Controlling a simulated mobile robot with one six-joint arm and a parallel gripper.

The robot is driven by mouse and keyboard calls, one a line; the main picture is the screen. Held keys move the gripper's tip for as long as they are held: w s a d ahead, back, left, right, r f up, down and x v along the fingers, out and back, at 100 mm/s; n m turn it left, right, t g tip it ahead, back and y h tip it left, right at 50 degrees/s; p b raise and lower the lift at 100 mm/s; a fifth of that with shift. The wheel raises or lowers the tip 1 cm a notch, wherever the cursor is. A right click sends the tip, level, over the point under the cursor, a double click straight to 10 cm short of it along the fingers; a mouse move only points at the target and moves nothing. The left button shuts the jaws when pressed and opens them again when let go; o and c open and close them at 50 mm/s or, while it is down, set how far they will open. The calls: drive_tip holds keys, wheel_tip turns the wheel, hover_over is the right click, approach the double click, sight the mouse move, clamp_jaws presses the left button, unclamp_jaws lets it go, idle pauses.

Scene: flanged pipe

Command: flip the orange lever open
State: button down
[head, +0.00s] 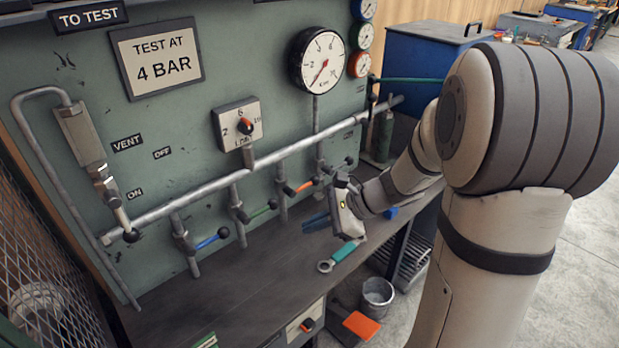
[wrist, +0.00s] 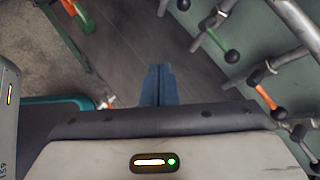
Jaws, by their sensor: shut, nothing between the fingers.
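The orange lever (head: 301,187) sticks out to the right from a valve on a vertical branch below the long grey pipe. In the wrist view the orange lever (wrist: 266,97) lies right of the fingers and ends in a black ball knob. My gripper (head: 312,220) is over the dark bench, just below and right of the lever in the head view. Its blue fingers (wrist: 160,70) are together and empty, apart from the lever, with bare bench beneath them in the wrist view.
A green lever (head: 262,211) and a blue lever (head: 212,239) stand left of the orange one. A teal-handled wrench (head: 340,254) lies on the bench front. The grey pipe (head: 210,186) crosses the panel above. The left bench top (head: 220,285) is clear.

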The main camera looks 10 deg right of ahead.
sight(303, 186)
drive_tip(key=w+d+f+m+t+b, duration=0.5)
drive_tip(key=w+d+f+m+t, duration=0.4)
drive_tip(key=w+d+f+m, duration=0.3)
drive_tip(key=w+f+m, duration=0.1)
drive_tip(key=w+m, duration=0.1)
drive_tip(key=m, duration=0.1)
drive_tip(key=shift+w+d+f, duration=0.3)
drive_tip(key=shift+d, duration=0.1)
drive_tip(key=b+x, duration=0.2)
drive_tip(key=x, duration=0.8)
drive_tip(key=shift+f, duration=0.1)
drive_tip(key=w+r, duration=0.2)
drive_tip(key=r, duration=0.1)
drive_tip(key=shift+w+r, duration=0.2)
drive_tip(key=shift+r, duration=0.05)
